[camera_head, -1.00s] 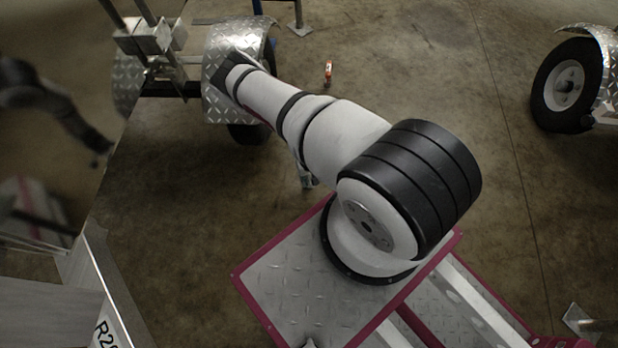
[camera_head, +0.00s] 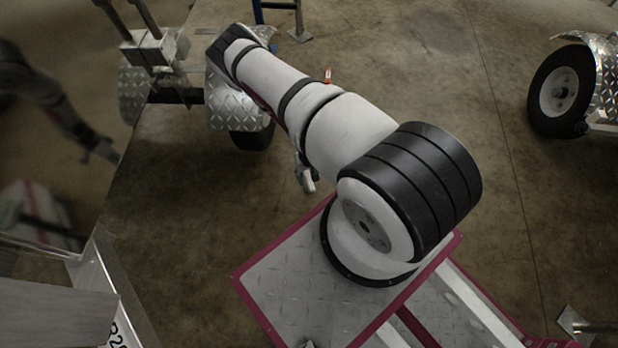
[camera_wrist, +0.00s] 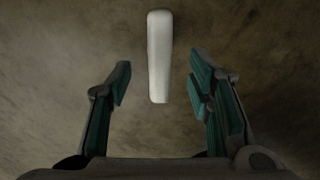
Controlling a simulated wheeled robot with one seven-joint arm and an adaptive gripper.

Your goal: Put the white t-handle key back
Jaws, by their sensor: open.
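A plain white bar, which looks like the handle of the white t-handle key (camera_wrist: 159,50), shows upright in the picture in the wrist view. My gripper (camera_wrist: 160,75) is open, with a dark, green-padded finger to the left and right of the bar. Neither finger touches it. The key's shaft is not visible, and I cannot tell how far off the bar is. In the head view my arm covers most of that area, and only part of my gripper (camera_head: 306,178) shows below it.
A trailer with a diamond-plate fender (camera_head: 238,98) stands beyond my arm. Another trailer wheel (camera_head: 560,90) is at the right. A shiny metal wall (camera_head: 100,265) at the left mirrors my arm. A small orange object (camera_head: 328,74) lies on the floor (camera_head: 430,70), which is open between the trailers.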

